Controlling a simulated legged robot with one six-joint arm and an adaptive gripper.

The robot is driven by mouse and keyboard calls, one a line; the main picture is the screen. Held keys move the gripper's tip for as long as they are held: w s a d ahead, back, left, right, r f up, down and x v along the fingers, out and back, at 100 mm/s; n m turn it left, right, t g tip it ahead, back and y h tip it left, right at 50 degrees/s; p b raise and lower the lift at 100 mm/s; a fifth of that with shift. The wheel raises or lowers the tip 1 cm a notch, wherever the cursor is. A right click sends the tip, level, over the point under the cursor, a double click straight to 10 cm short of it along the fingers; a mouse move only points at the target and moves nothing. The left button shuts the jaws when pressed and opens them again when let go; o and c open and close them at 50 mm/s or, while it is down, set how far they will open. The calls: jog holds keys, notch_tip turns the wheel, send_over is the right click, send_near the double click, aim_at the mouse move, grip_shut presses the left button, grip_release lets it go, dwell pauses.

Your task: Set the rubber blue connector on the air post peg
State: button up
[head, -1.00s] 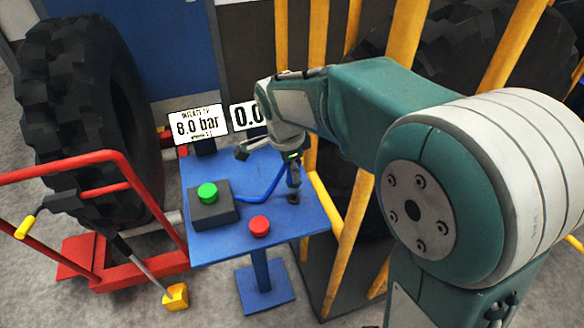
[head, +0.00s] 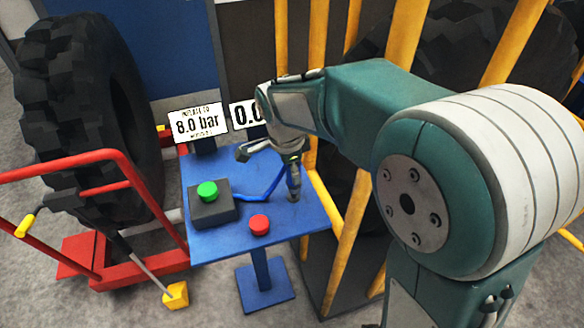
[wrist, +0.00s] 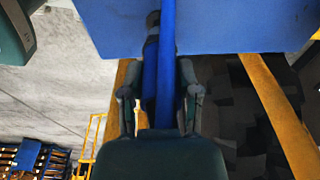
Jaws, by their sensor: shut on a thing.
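My gripper (head: 293,160) points down over the right part of the blue table of the post (head: 215,246). A blue hose (head: 262,195) runs from the connector toward the button box. In the wrist view, the hose (wrist: 167,70) passes between the fingers (wrist: 158,92), beside the connector (wrist: 150,55), with a dark round part (wrist: 153,18) just beyond.
On the table are a dark box (head: 212,212) with a green button (head: 207,191) and a red button (head: 258,224). Signs reading 8.0 bar (head: 198,122) and 0.0 (head: 247,114) stand behind. Yellow bars (head: 345,250) are close on the right. A red trolley (head: 130,270) with a tyre (head: 75,120) is left.

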jog(key=shift+f, duration=1.05)
jog(key=o, duration=1.1)
jog(key=shift+o, duration=0.2)
jog(key=shift+f, duration=0.1)
notch_tip(320, 180, up, 12)
jog(key=a, duration=0.1)
jog(key=shift+s+a, duration=0.25)
jog(key=shift+f, duration=0.1)
jog(key=s+d+n+t, duration=0.2)
jog(key=s+d+n, duration=0.5)
jog(key=s, duration=0.2)
jog(key=s+d+n+t+y, duration=0.1)
jog(key=s+d+n+t, duration=0.2)
jog(key=s+d+n, duration=0.4)
jog(key=shift+s+d+f+n, duration=0.25)
jog(key=shift+s+n, duration=0.15)
jog(key=shift+s, duration=0.85)
